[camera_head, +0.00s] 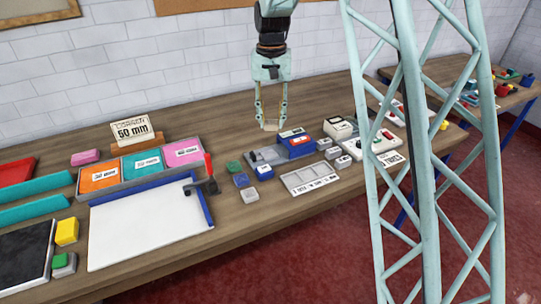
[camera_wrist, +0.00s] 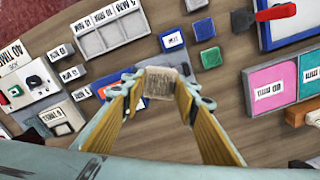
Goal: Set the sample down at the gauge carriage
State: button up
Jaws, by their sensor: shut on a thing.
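My gripper (camera_head: 271,122) hangs above the table in the head view, shut on a small beige sample (camera_wrist: 160,83). The sample sits between the fingertips in the wrist view and also shows in the head view (camera_head: 270,125). The gauge, a grey bed (camera_head: 264,156) with a blue housing (camera_head: 299,150) and a small display, stands on the table below and near the gripper. In the wrist view the blue housing (camera_wrist: 105,90) is partly hidden by a finger. I cannot tell which part is the carriage. The sample appears held above the table.
A grey compartment tray (camera_head: 310,178), a labelled blue block (camera_head: 264,172) and several small cubes lie near the gauge. A white board (camera_head: 145,228) and coloured bins (camera_head: 140,165) are to the left. A white panel device (camera_head: 376,145) stands right. Bare wood (camera_head: 225,130) lies behind.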

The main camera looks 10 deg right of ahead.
jog(key=s+a+f+n+p, duration=0.2)
jog(key=a+f+n, duration=0.1)
jog(key=n, duration=0.5)
jog(key=s+a+f+n+p, duration=0.2)
jog(key=a+f+n+p, duration=0.1)
jog(key=n, duration=0.5)
jog(key=s+a+f+n+p, duration=0.2)
jog(key=a+f+n+p, duration=0.1)
jog(key=a+n, duration=0.3)
jog(key=shift+s+a+f+n, duration=0.1)
jog(key=shift+s+f+n, duration=0.25)
jog(key=shift+f+n, duration=0.45)
jog(key=shift+r, duration=0.1)
jog(key=p, duration=0.1)
send_over(267, 156)
jog(key=shift+s+f, duration=0.15)
jog(key=shift+f, duration=0.55)
